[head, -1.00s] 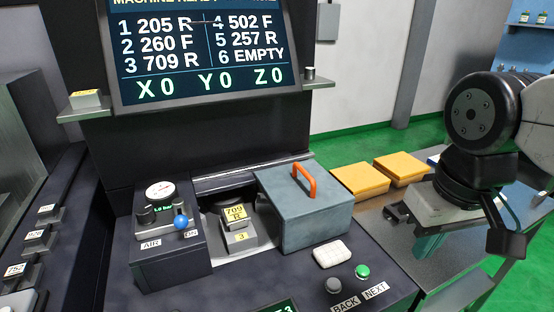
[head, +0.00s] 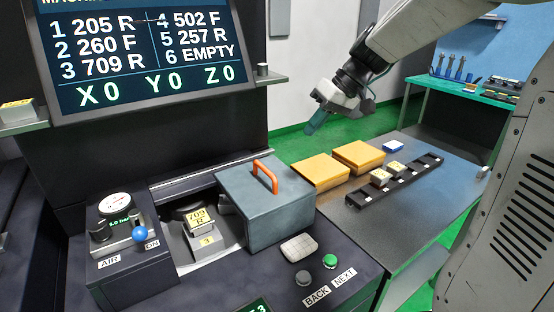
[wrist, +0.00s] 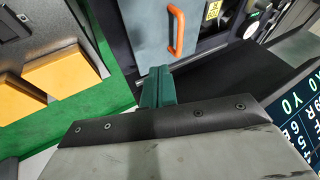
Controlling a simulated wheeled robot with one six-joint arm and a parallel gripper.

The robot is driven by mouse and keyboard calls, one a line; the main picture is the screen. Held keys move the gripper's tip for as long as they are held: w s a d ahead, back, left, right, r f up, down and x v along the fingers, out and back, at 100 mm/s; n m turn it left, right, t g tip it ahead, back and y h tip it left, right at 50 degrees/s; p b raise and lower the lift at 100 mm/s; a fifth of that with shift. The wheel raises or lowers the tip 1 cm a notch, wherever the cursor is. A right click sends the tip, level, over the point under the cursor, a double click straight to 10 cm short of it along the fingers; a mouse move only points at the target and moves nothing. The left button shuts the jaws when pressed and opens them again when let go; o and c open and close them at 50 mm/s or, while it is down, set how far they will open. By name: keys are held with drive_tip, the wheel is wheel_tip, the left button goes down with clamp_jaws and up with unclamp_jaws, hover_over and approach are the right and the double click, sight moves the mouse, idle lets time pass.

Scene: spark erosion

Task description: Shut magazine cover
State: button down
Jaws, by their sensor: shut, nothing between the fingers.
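The magazine cover (head: 262,205) is a grey-blue box-like lid with an orange handle (head: 265,177). In the head view it stands at the right part of the machine's top recess, leaving the left part of the recess open. A holder labelled 709 R (head: 199,219) sits in that open part, above a tag marked 3. My gripper (head: 314,126) is shut and empty, in the air above and behind the cover to the right, apart from it. In the wrist view the cover (wrist: 150,40) and its handle (wrist: 177,30) lie beyond the green fingers (wrist: 159,76).
An air panel with a gauge (head: 115,204) and blue-knobbed lever (head: 139,233) stands left of the recess. Buttons (head: 330,261) and a white pad (head: 299,247) lie in front. Yellow boxes (head: 320,170) and a black rack (head: 400,182) are on the right table. The screen (head: 150,60) rises behind.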

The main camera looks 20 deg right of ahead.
hover_over(279, 181)
drive_tip(key=d, duration=0.3)
drive_tip(key=f, duration=0.6)
drive_tip(key=w+f, duration=0.1)
drive_tip(key=f, duration=0.1)
drive_tip(key=shift+f, duration=0.4)
drive_tip(key=shift+s+a, duration=0.2)
drive_tip(key=shift+a, duration=0.4)
drive_tip(key=shift+s+a, duration=0.15)
drive_tip(key=shift+a, duration=0.45)
drive_tip(key=shift+a+f, duration=0.15)
drive_tip(key=shift+a, duration=0.15)
drive_tip(key=shift+s+a, duration=0.1)
drive_tip(key=shift+a, duration=0.15)
